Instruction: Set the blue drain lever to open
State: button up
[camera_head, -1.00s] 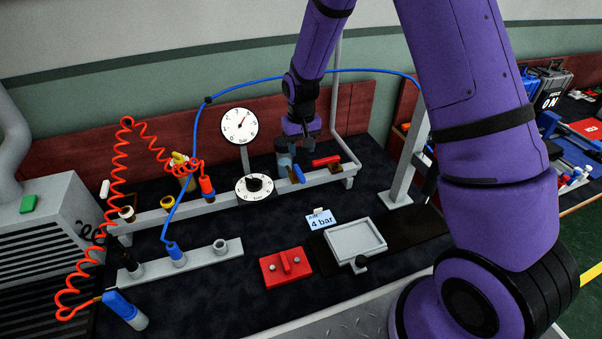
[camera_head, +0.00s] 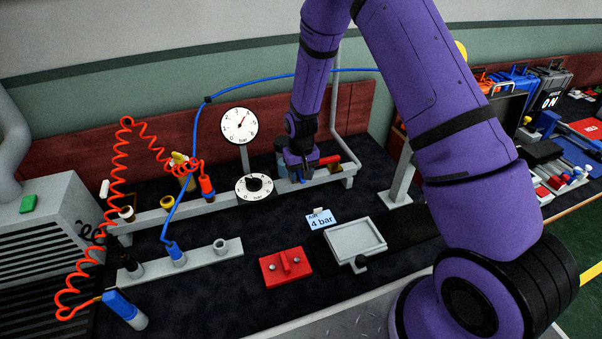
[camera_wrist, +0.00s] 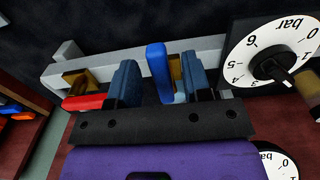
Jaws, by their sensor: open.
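The blue drain lever (camera_wrist: 157,72) is a rounded blue handle beside a brass fitting on the grey rail. In the wrist view it stands between the two dark fingers of my gripper (camera_wrist: 161,66). The fingers are open, one on each side, with a visible gap to the left finger; contact at the right finger is unclear. In the head view my gripper (camera_head: 301,177) is down at the rail's right part and hides most of the lever.
A red lever (camera_wrist: 84,102) sits close beside the left finger in the wrist view. A round dial (camera_head: 254,188) and an upright gauge (camera_head: 239,126) are left of my gripper in the head view. A grey tray (camera_head: 355,239) and a red block (camera_head: 286,267) lie in front.

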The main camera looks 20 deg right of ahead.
jog(key=shift+c, duration=0.3)
grip_shut()
jog(key=shift+d, duration=0.15)
jog(key=shift+w+d+n, duration=0.3)
jog(key=shift+d+n, duration=0.3)
jog(key=shift+n, duration=1.2)
jog(key=shift+w+d+n, duration=0.35)
jog(key=shift+d+n, duration=0.2)
jog(key=shift+n, duration=1.25)
jog(key=shift+w+d+n, duration=0.3)
jog(key=shift+d+n, duration=0.3)
jog(key=shift+n, duration=1.2)
